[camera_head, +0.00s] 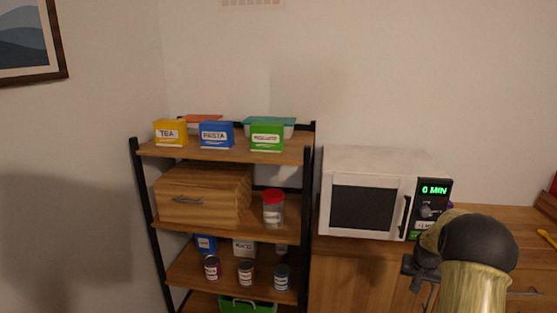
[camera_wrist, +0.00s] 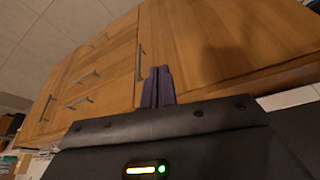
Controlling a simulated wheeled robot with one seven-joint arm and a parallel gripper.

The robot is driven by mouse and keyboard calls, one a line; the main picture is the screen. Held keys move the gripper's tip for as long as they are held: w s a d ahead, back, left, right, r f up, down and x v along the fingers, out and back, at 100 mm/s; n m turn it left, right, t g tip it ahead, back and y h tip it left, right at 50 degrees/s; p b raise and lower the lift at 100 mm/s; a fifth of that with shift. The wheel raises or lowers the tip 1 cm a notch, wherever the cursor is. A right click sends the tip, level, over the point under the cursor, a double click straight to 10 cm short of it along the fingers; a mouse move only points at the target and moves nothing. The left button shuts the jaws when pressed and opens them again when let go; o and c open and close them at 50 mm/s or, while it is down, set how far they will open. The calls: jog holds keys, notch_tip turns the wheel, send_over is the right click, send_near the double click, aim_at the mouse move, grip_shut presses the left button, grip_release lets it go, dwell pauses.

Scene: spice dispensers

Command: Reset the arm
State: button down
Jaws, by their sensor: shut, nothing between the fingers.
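My gripper shows in the wrist view (camera_wrist: 158,86) as two dark purple fingers pressed together, with nothing between them. It points towards the wooden cabinet fronts (camera_wrist: 215,45) and appears clear of them. In the head view my arm rises at the lower right, in front of the counter and just right of the microwave's front. The fingers cannot be made out in the head view.
A white microwave (camera_head: 371,158) reading 0 MIN stands on the wooden counter (camera_head: 490,222). Left of it, a black-framed shelf (camera_head: 309,190) holds boxes, a wooden bread box (camera_head: 203,194), a red-lidded jar (camera_head: 273,209) and several cans. A green crate (camera_head: 247,306) sits low.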

jog(key=s+a+r+n, duration=0.2)
jog(key=s+a+r, duration=0.1)
jog(key=a, duration=0.7)
jog(key=s+a+r+n+y, duration=0.1)
jog(key=s+a+r+n, duration=0.1)
jog(key=s+a, duration=0.85)
jog(key=s+a+r+n+y, duration=0.1)
jog(key=s+a+r+n, duration=0.1)
jog(key=s+a, duration=0.85)
jog(key=w+d+p+v, duration=0.1)
jog(key=p+v, duration=1)
jog(key=p, duration=0.1)
jog(key=shift+w+d+r+g, duration=0.25)
jog(key=shift+r+g, duration=0.15)
jog(key=shift+r, duration=0.2)
jog(key=shift+f, duration=0.1)
jog(key=shift+w+d, duration=0.1)
